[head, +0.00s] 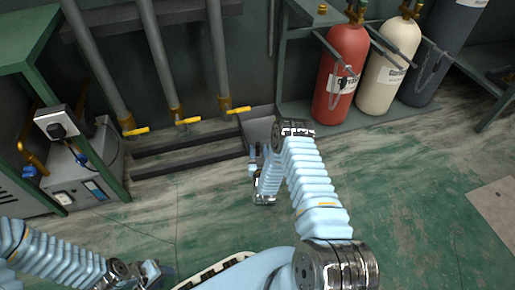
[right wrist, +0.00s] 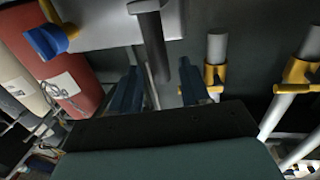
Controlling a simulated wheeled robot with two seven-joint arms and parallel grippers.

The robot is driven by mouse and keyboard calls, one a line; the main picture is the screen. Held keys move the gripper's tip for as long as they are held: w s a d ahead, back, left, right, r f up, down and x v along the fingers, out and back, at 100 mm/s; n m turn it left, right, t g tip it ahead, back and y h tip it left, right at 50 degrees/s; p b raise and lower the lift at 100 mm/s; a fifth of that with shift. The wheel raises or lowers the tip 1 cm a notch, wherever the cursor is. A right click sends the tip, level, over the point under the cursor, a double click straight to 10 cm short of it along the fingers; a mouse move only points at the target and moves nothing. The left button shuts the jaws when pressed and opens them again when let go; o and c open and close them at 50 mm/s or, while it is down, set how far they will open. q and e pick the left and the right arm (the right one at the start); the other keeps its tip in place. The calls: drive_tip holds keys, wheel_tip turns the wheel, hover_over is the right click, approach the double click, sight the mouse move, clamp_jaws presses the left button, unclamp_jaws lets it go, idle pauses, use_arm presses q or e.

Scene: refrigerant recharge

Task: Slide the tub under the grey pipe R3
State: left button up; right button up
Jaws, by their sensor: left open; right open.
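The grey tub (head: 261,126) sits on the floor by the wall, right of the rightmost pipe's foot and left of the red cylinder. My right arm partly covers it. Three grey pipes come down the wall: left (head: 98,60), middle (head: 157,55) and right (head: 217,50). I can read no label, so I cannot tell which is R3. My right gripper (head: 257,152) is open at the tub's near side. In the right wrist view its fingers (right wrist: 158,90) are apart, with a dark grey bar (right wrist: 153,40) between them; contact is unclear. My left gripper (head: 150,272) is open and empty, low in the picture.
A red cylinder (head: 341,75), a cream cylinder (head: 388,70) and a dark cylinder (head: 440,50) stand on a rack at right. Yellow valve handles (head: 188,121) stick out low on the pipes. A low dark ledge (head: 185,150) runs beneath them. The green floor (head: 400,190) at right is clear.

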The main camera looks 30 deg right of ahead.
sight(258, 148)
drive_tip(key=shift+x, duration=1.55)
clamp_jaws()
